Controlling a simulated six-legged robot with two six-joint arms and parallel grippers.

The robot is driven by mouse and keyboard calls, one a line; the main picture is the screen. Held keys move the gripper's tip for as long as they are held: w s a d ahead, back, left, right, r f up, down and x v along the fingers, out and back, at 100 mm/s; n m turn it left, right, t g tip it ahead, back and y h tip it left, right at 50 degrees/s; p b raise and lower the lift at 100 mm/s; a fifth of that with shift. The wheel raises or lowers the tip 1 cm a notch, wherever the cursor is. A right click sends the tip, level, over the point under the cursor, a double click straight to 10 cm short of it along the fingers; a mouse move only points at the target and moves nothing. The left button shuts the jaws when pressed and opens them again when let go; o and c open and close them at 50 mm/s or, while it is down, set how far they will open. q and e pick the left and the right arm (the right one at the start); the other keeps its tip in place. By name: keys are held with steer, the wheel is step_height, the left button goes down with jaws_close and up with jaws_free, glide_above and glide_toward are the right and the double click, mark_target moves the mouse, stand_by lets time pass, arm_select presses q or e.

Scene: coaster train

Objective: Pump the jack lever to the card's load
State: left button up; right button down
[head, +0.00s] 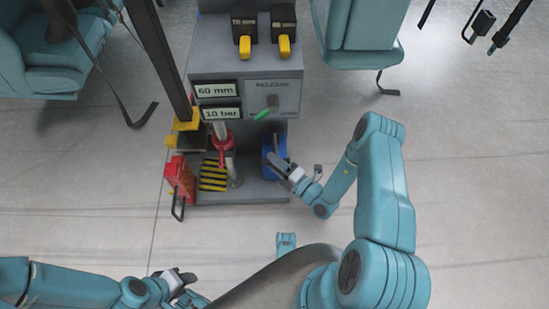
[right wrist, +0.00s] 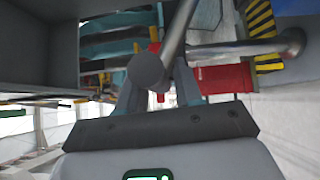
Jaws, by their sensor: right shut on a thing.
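The grey jack stand (head: 210,60) has two lit readouts, "60 mm" (head: 216,90) and "10 bar" (head: 221,114). A red collar (head: 222,142) sits on the jack's post below them. My right gripper (head: 288,172) is beside a blue part (head: 270,150) at the stand's lower right. In the right wrist view its fingers (right wrist: 158,95) are shut on a grey lever bar (right wrist: 177,35) with a round end. The head view hides most of the lever. My left gripper (head: 180,285) is at the bottom left, away from the stand; its jaw opening is unclear.
A green release handle (head: 263,114) is on the right panel. Two black boxes with yellow tabs (head: 244,46) top the stand. A red box (head: 180,178) stands at its left, near yellow-black stripes (head: 213,175). Teal seats (head: 360,40) flank it.

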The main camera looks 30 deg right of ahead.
steer(key=shift+w+d+f, duration=0.15)
steer(key=shift+w+d, duration=0.05)
steer(key=shift+d, duration=0.1)
steer(key=c, duration=0.7)
jaws_free()
steer(key=shift+w+f, duration=0.1)
steer(key=shift+f, duration=0.05)
steer(key=shift+o, duration=0.2)
steer(key=shift+f, duration=0.1)
steer(key=shift+a+r, duration=0.1)
steer(key=shift+r, duration=0.1)
steer(key=shift+s, duration=0.4)
steer(key=p+v, duration=0.3)
steer(key=v, duration=1.2)
steer(key=shift+s, duration=0.35)
